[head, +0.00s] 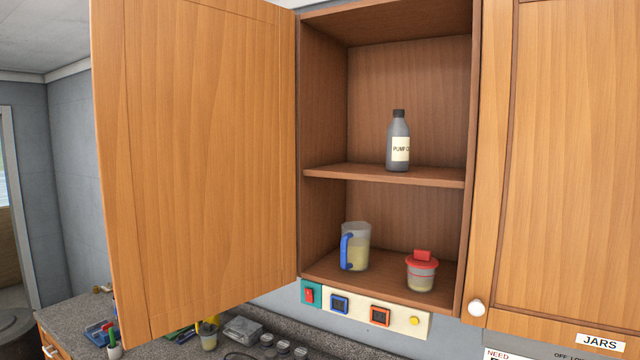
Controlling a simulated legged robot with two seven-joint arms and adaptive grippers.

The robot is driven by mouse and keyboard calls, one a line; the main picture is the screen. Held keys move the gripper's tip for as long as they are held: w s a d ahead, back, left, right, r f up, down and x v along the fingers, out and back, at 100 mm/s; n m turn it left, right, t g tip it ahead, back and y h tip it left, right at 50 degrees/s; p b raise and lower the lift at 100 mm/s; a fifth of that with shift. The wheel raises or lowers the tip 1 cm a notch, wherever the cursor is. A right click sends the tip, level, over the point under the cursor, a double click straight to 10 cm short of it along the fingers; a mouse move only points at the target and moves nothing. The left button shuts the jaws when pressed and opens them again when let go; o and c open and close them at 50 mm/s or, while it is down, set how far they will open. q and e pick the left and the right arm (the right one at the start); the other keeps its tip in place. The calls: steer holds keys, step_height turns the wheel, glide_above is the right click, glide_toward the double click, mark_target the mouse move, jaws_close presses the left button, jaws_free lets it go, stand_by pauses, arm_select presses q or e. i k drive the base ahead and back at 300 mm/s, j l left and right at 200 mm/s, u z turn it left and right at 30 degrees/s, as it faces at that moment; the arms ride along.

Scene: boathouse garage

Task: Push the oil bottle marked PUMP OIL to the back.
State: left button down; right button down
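The oil bottle (397,143) is grey with a black cap and a pale label that reads PUMP O, its last letters turned out of sight. It stands upright on the middle shelf (340,172) of an open wall cabinet, close to the shelf's front edge and right of its middle. Bare shelf and the back panel (375,100) show behind it. Neither of my grippers is in the head view.
The cabinet's left door (195,160) stands open. Below, a jug with a blue handle (357,247) and a red-lidded container (421,271) stand on the cabinet floor. A switch panel (350,303) hangs underneath. A closed door (565,160) is at right.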

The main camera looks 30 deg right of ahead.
mark_target(398, 131)
steer(key=z, duration=1.55)
